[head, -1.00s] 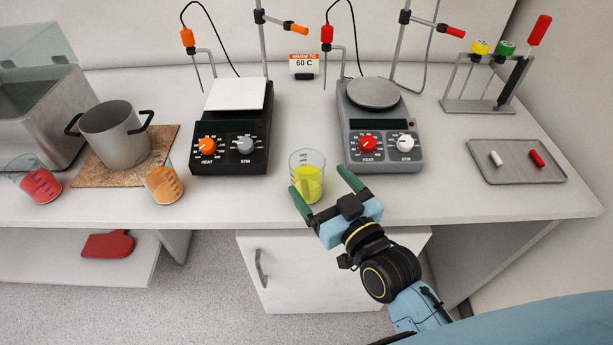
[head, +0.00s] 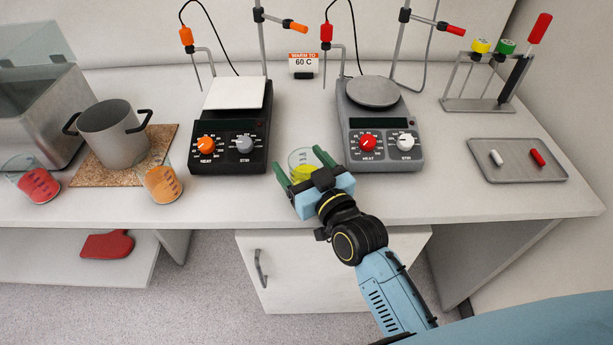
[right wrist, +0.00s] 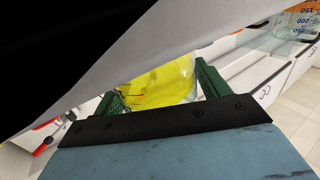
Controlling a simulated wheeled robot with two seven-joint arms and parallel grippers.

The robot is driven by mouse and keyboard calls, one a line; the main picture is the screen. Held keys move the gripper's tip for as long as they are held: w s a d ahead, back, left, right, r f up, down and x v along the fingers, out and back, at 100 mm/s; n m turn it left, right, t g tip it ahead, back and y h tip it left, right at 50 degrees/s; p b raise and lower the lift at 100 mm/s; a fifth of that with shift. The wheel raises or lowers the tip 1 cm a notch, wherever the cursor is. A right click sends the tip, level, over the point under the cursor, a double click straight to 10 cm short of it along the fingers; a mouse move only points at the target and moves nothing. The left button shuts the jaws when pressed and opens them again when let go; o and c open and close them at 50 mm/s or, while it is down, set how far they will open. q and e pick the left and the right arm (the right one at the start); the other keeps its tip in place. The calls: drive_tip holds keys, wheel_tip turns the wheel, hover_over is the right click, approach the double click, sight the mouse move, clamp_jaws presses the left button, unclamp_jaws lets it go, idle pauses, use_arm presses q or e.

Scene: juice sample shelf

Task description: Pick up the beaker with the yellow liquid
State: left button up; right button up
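The beaker with the yellow liquid (head: 302,168) stands on the bench between the two hotplates, near the front. My right gripper (head: 300,168) is around it, with one green finger on each side. The fingers are spread, and I cannot tell whether either one touches the glass. In the right wrist view the yellow liquid (right wrist: 160,84) shows between the two green fingers (right wrist: 160,88). The gripper body hides the beaker's lower front in the head view. My left gripper is not in view.
A black hotplate (head: 232,160) and a grey hotplate (head: 385,160) stand behind, left and right. Beakers with orange (head: 162,184) and red (head: 38,185) liquid stand left, near a pot (head: 113,135). A tray (head: 515,174) lies right. Bench front right is clear.

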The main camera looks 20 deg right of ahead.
drive_tip(key=c, duration=0.7)
drive_tip(key=shift+c, duration=1.1)
drive_tip(key=shift+r, duration=0.15)
